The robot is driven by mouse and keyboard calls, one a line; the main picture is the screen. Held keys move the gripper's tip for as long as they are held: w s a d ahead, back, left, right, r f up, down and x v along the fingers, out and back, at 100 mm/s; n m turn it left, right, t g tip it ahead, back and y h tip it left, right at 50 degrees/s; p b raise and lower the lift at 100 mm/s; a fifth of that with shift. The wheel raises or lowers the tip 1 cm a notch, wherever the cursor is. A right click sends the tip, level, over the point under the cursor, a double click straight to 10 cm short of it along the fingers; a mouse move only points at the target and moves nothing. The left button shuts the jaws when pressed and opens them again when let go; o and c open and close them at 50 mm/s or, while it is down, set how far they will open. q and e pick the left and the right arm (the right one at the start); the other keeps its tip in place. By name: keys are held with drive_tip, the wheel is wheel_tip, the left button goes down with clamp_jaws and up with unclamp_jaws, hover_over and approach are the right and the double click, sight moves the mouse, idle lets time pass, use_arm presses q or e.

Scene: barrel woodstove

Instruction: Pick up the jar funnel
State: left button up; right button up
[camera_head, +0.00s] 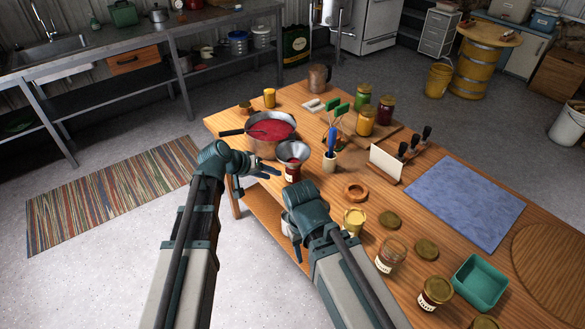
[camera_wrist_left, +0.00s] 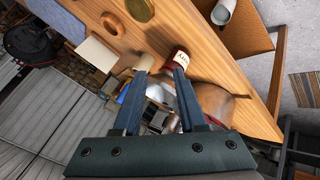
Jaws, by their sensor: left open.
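The jar funnel (camera_head: 292,151) is a grey metal cone with a wide mouth. In the head view it sits upright on top of a small jar with dark red contents and a pale label (camera_head: 292,172), near the table's front-left edge. My left gripper (camera_head: 264,173) is open and empty, just left of the jar and below the funnel's rim. In the left wrist view the labelled jar (camera_wrist_left: 180,58) shows just beyond the open fingers (camera_wrist_left: 162,76); the funnel is hard to make out there. My right gripper hangs below its wrist near the table's front edge, its fingers mostly hidden.
A pot of red jam (camera_head: 270,130) stands behind the funnel. A cup holding a blue-handled tool (camera_head: 329,160) stands to its right. A blue mat (camera_head: 465,202) is bare.

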sight(281, 156)
use_arm(q)
drive_tip(key=w+a+r+n+t+h+b, duration=0.1)
drive_tip(key=w+a+r+n+t, duration=0.2)
drive_tip(key=w, duration=0.4)
drive_tip(key=w+d+f+m+b, duration=0.1)
drive_tip(key=w+d+f+b, duration=0.3)
drive_tip(key=w+f, duration=0.1)
drive_tip(key=shift+f+b, duration=0.35)
drive_tip(key=shift+f, duration=0.1)
use_arm(e)
wheel_tip(281, 156, down, 7)
drive_tip(key=shift+r, duration=0.15)
use_arm(q)
drive_tip(key=b+x, duration=0.2)
drive_tip(key=x, duration=0.1)
drive_tip(key=f+b+x, duration=0.1)
drive_tip(key=shift+a, duration=0.15)
drive_tip(key=shift+w+d+f+b, duration=0.2)
drive_tip(key=shift+w+b, duration=0.05)
drive_tip(key=shift+b, duration=0.05)
drive_tip(key=shift+r, duration=0.1)
use_arm(e)
wheel_tip(281, 156, down, 3)
drive_tip(key=shift+f, duration=0.2)
use_arm(q)
drive_tip(key=shift+c, duration=0.2)
clamp_jaws()
